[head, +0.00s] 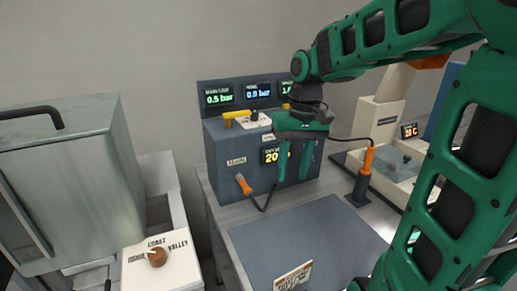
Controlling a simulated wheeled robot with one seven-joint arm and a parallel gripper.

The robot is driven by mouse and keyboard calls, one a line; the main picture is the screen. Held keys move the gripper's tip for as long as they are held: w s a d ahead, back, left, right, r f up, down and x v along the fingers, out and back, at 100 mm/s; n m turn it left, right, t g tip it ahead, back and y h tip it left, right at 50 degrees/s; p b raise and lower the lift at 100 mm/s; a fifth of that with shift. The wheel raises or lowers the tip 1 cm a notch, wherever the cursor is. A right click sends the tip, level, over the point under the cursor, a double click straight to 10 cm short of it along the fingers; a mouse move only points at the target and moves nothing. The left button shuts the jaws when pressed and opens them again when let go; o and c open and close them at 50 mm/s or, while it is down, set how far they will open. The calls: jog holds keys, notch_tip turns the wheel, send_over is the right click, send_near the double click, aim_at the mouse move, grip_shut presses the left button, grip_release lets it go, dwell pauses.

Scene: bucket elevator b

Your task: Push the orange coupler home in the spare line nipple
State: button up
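A blue-grey console (228,142) stands at the back of the bench. A short orange coupler (243,185) with a black hose is at the lower left of its front face, below a label that seems to read MAIN. I cannot tell how deeply it is seated. A second orange piece (369,158) stands upright in a dark post on the right, with a black cable running left from it. My gripper (293,178) hangs in front of the console's right part, fingers pointing down, apart and empty. It covers part of the front; I cannot make out the spare line nipple.
Lit displays (219,97) stand atop the console, the left one reading 0.5 bar. A yellow lever (236,116) is on top. A metal cabinet (70,180) stands left; a pale machine (378,115) stands right.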

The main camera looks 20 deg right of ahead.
aim_at(247, 186)
jog(key=w+a+r+n+y, duration=0.2)
jog(key=w+a+r+n, duration=0.1)
jog(key=w+a, duration=0.4)
jog(key=x, duration=0.3)
jog(key=w+x, duration=0.1)
jog(key=x, duration=0.6)
jog(key=shift+w+d+f, duration=0.15)
jog(key=shift+d+f, duration=0.15)
jog(key=shift+f, duration=0.1)
jog(key=shift+c, duration=0.6)
grip_shut()
